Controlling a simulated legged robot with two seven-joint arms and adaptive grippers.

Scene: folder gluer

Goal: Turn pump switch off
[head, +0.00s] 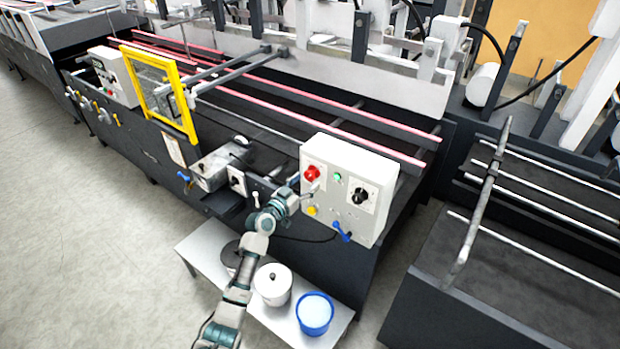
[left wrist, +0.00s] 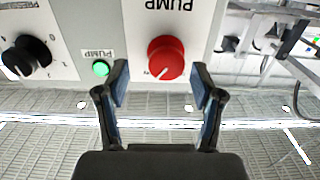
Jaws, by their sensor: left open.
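The pump switch is a red round knob (head: 311,173) on the upper left of the light grey control box. In the left wrist view the red knob (left wrist: 166,57) shows under an upside-down "PUMP" label, with a small white mark on its face. My left gripper (head: 308,188) is just in front of the box, close to the knob. In the left wrist view my open left gripper (left wrist: 161,78) has one finger to each side of the knob in the picture. I cannot tell whether the fingers touch it. My right gripper is not in view.
A green pump light (left wrist: 100,68) and a black dial (head: 360,196) sit beside the knob. Below are a yellow button (head: 312,211) and a blue handle (head: 342,231). A white pot (head: 273,284) and a blue bucket (head: 314,313) stand on a low shelf (head: 335,330) under my arm.

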